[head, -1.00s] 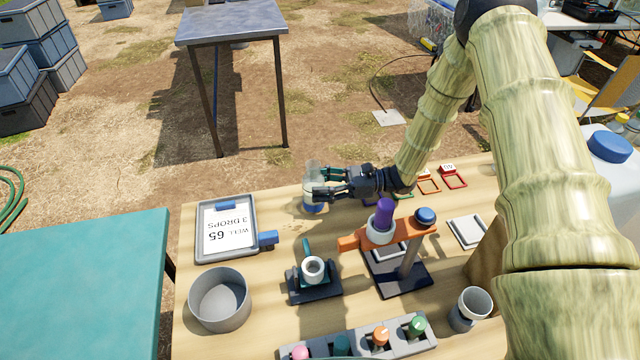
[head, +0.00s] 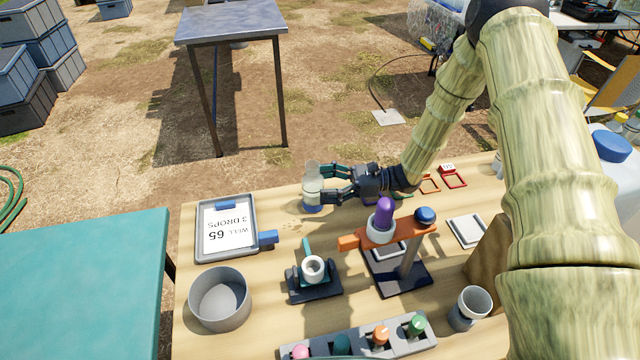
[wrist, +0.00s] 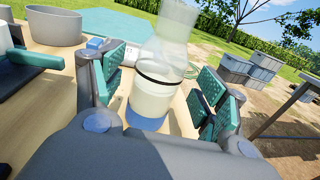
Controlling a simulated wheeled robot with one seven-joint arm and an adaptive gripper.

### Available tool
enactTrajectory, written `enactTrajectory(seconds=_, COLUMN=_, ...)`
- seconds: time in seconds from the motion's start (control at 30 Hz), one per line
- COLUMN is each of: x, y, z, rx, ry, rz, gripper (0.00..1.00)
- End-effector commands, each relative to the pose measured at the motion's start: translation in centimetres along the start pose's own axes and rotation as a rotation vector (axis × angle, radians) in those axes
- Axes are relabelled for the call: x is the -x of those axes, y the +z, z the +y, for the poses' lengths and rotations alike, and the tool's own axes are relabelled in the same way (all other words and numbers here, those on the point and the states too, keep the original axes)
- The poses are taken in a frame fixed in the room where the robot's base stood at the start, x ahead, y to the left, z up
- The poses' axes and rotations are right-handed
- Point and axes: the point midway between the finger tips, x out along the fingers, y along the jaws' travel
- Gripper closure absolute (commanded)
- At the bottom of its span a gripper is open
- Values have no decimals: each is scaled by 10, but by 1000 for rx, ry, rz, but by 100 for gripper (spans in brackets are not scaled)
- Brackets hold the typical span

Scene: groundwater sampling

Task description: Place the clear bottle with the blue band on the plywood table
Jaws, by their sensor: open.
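The clear bottle with the blue band (head: 313,187) stands upright on the plywood table (head: 285,226) near its far edge, with blue at its foot. It also shows in the wrist view (wrist: 155,90), between the finger pads, with a pale lower part and a dark ring. My gripper (head: 326,184) is open around the bottle, coming from the right. In the wrist view, gaps show between the teal pads (wrist: 165,98) and the bottle on both sides.
A clipboard (head: 200,249) lies left of the bottle. A grey bowl (head: 194,306), a small stand with a white cup (head: 313,268) and an orange holder with a purple-topped vial (head: 384,213) stand nearer. A teal table (head: 80,290) is at left.

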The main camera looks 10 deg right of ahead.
Motion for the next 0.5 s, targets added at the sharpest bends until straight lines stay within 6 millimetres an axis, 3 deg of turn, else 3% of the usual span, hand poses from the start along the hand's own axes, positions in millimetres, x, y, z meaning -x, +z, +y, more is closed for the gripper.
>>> enactTrajectory(seconds=0.5, x=71, y=0, z=-1, rx=0, ry=-4, rz=-1, gripper=27)
